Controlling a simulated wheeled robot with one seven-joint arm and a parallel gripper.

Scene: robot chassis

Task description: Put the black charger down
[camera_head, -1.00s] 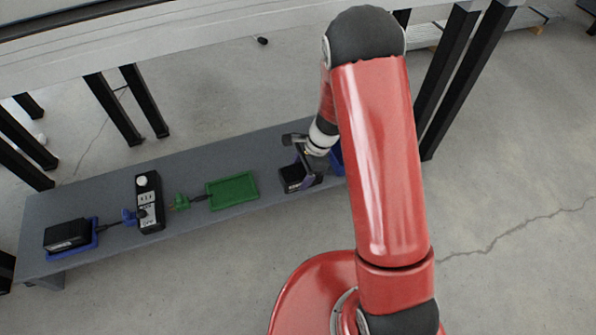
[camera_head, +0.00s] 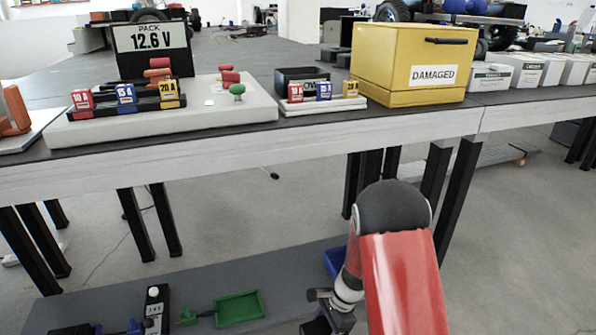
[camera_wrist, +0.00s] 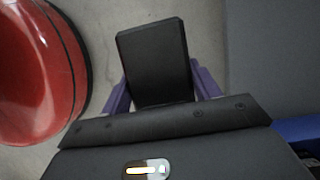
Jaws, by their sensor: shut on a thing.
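My gripper (camera_wrist: 160,92) is shut on the black charger (camera_wrist: 153,60), a black block between its purple fingers in the wrist view. The charger appears against the concrete floor, left of the low grey shelf's edge. In the head view my gripper (camera_head: 322,318) is low at the bottom edge, by the right part of the low grey shelf (camera_head: 270,268); the charger is mostly cut off or hidden there.
The shelf bears a black power strip (camera_head: 157,305) and an empty green tray (camera_head: 238,308). A blue bin (camera_head: 335,262) is partly behind my arm. The workbench (camera_head: 300,143) above holds a yellow DAMAGED box (camera_head: 412,68) and a fuse board (camera_head: 200,112).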

